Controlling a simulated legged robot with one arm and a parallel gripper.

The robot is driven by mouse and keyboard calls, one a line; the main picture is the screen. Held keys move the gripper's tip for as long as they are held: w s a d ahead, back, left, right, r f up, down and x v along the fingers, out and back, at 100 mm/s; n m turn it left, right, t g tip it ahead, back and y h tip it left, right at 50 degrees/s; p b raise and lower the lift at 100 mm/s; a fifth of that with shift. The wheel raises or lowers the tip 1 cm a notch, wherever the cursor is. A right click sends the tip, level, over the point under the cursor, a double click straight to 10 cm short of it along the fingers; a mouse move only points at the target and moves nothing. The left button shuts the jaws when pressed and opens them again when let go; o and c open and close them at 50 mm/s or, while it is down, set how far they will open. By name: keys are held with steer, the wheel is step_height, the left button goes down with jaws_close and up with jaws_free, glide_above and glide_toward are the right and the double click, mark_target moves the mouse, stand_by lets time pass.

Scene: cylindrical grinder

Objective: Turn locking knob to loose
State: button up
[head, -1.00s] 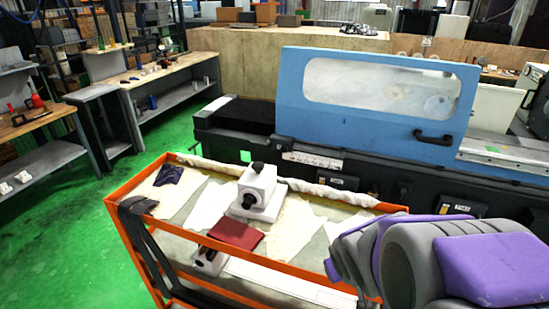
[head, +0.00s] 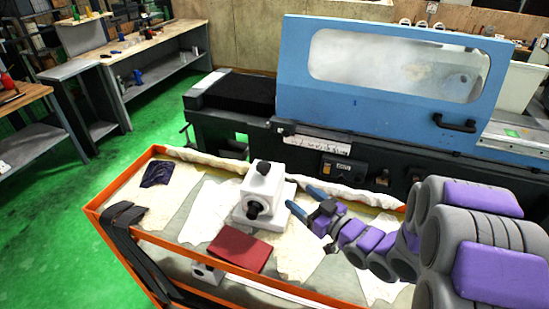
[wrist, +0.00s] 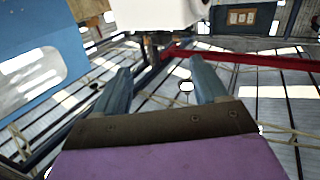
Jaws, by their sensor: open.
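A white block-shaped unit (head: 262,190) stands on the orange cart. It has a black knob on top (head: 262,167) and another black knob on its front side (head: 252,210); I cannot tell which is the locking knob. My gripper (head: 299,197) is open, with two blue fingers just right of the unit and pointing towards it. Nothing is between the fingers. In the wrist view the open fingers (wrist: 160,70) point at a white body (wrist: 155,14) at the top, with a small dark part beneath it. Whether they touch the unit is unclear.
The orange cart (head: 120,248) holds cloths, including a red one (head: 240,250) before the unit and a dark one (head: 158,173) at left. A blue machine cover (head: 390,115) with a window stands behind. Green floor lies open at left.

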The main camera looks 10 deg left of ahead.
mark_target(269, 169)
steer(key=shift+y, duration=0.3)
steer(key=b+x, duration=0.1)
steer(key=x, duration=0.7)
steer(key=b+x, duration=0.1)
steer(key=x, duration=0.8)
steer(key=shift+w+a+r, duration=0.1)
steer(key=shift+w+r, duration=0.1)
steer(key=shift+r, duration=0.05)
steer(key=c, duration=1)
steer(key=shift+o, duration=0.2)
steer(key=shift+r+p, duration=0.15)
steer(key=shift+p, duration=0.5)
